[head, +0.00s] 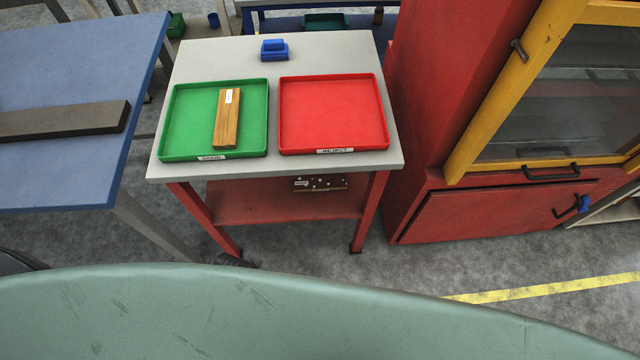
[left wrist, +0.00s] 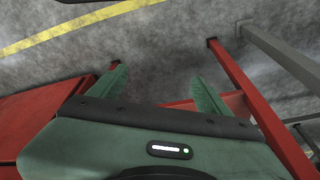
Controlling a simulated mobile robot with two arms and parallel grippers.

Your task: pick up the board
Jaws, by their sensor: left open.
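A wooden board (head: 227,122) with a small white label lies lengthwise in the green tray (head: 175,125) on the small grey-topped table. My left gripper (left wrist: 160,76) shows only in the left wrist view. Its two green fingers are apart with nothing between them, and floor and red table legs show beyond. The board is not in the left wrist view, and neither gripper shows in the head view.
A red tray (head: 333,115) sits beside the green one, with a blue block (head: 274,50) behind. A blue table (head: 60,165) holding a dark bar (head: 65,120) stands left. A red cabinet (head: 470,215) with a yellow-framed window stands right.

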